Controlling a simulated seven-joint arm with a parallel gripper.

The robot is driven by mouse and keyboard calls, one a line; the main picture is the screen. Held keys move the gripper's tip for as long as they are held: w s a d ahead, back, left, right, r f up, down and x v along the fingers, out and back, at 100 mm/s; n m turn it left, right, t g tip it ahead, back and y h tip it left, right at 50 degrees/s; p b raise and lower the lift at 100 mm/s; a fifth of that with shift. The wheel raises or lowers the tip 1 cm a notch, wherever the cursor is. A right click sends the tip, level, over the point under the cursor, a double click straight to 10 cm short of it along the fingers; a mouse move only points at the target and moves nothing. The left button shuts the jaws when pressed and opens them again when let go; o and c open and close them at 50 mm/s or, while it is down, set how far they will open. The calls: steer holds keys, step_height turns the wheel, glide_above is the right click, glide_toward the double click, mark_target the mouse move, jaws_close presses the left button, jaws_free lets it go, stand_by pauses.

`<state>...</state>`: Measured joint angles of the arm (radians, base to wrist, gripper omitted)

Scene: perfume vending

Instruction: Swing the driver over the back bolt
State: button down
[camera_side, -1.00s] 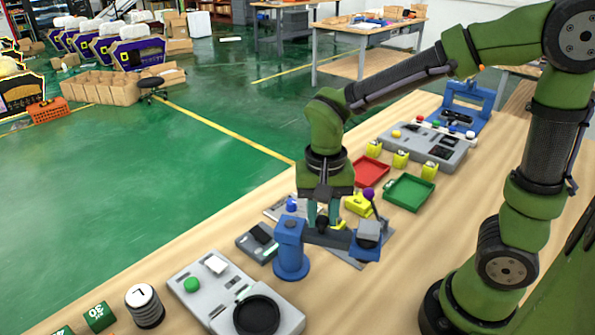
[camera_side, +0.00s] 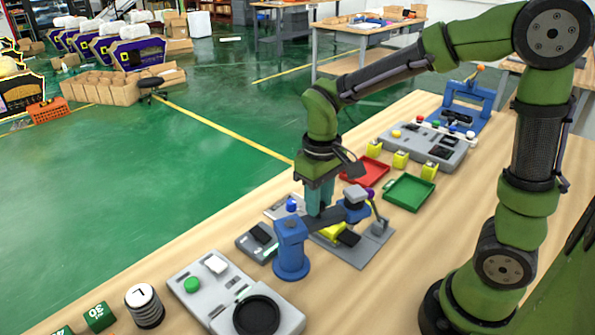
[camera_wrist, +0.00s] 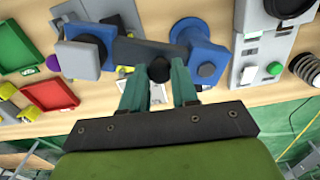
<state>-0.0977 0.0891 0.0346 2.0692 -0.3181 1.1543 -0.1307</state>
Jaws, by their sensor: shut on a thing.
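The driver is a blue head (camera_side: 352,212) with a grey block on top. It sits at the end of an arm that pivots on a blue post (camera_side: 291,255). In the wrist view the driver head (camera_wrist: 88,50) is at upper left and the post (camera_wrist: 200,50) is right of centre. My gripper (camera_side: 318,208) is shut on the dark knob (camera_wrist: 159,69) of the driver arm, between post and head. Below the head lies a grey plate (camera_side: 372,246) with a yellow part (camera_side: 333,232) and a black part. I cannot make out the back bolt.
A purple-tipped lever (camera_side: 378,215) stands right of the driver head. A red tray (camera_side: 365,171) and a green tray (camera_side: 409,193) lie behind. A grey panel (camera_side: 232,292) with a green button is in front of the post.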

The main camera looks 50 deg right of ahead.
steer(key=shift+w+d+n, duration=0.25)
steer(key=shift+w+n, duration=0.55)
steer(key=shift+n, duration=0.6)
steer(key=c, duration=0.9)
jaws_free()
steer(key=shift+o, duration=0.2)
step_height(320, 180, up, 17)
